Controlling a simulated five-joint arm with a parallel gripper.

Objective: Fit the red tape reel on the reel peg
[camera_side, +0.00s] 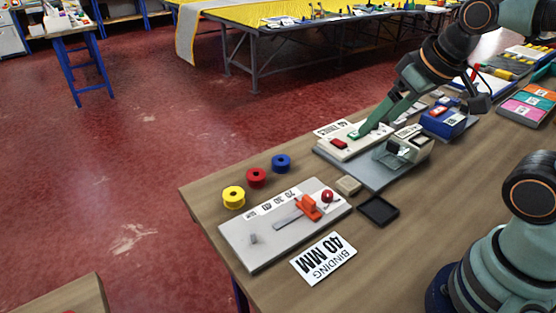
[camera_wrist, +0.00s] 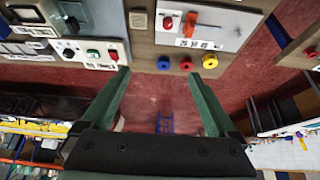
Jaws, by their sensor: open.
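The red tape reel (camera_side: 256,177) lies on the wooden table between the yellow reel (camera_side: 233,197) and the blue reel (camera_side: 281,163). In the wrist view the red reel (camera_wrist: 187,65) is again the middle one. A small grey peg (camera_side: 253,238), which looks like the reel peg, stands bare at the left end of the pale board (camera_side: 238,259). My gripper (camera_side: 364,131) is open and empty, to the right of the reels over the button panel in the side view. Its two green fingers (camera_wrist: 157,78) are spread wide apart in the wrist view.
The pale board carries an orange clamp (camera_side: 308,206) and a red knob (camera_side: 327,196). A "40 MM" binding card (camera_side: 323,258), a black tray (camera_side: 378,210) and a beige block (camera_side: 348,185) lie close by. The reels sit near the table's edge.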

